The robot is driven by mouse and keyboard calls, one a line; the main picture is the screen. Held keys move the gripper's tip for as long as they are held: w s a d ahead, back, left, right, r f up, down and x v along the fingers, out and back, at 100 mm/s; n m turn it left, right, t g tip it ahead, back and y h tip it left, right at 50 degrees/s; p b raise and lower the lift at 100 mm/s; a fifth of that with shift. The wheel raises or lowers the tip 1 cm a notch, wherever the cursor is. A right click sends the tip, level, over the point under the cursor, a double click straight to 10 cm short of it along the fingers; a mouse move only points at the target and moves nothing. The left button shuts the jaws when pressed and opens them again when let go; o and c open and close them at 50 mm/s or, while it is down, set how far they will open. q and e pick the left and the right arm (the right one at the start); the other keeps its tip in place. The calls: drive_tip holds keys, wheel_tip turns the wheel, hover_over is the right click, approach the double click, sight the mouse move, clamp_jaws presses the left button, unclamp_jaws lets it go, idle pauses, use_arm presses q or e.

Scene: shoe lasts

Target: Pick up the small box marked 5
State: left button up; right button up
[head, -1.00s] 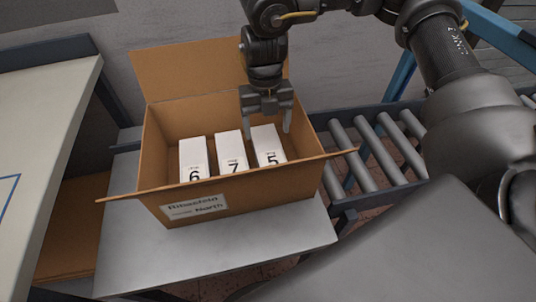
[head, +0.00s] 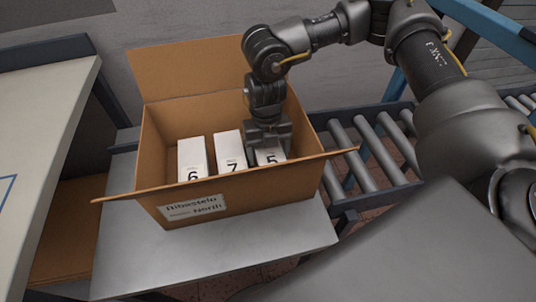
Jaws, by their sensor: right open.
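The small white box marked 5 (head: 271,159) stands in the open cardboard box (head: 250,208), at the right of a row of three. My right gripper (head: 268,150) is over it, pointing down, and hides its top. The jaws are open, with a finger showing at its left and right sides. I cannot tell whether they touch it. The small boxes marked 7 (head: 230,153) and 6 (head: 192,160) stand to its left. My left gripper is not in view.
The cardboard box has raised flaps and a front label, and stands on a grey metal surface (head: 220,250). A roller conveyor (head: 362,150) lies to the right. A pale table (head: 40,130) is at the left.

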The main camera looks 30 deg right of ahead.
drive_tip(key=c, duration=0.8)
drive_tip(key=shift+c, duration=0.2)
drive_tip(key=shift+r, duration=0.1)
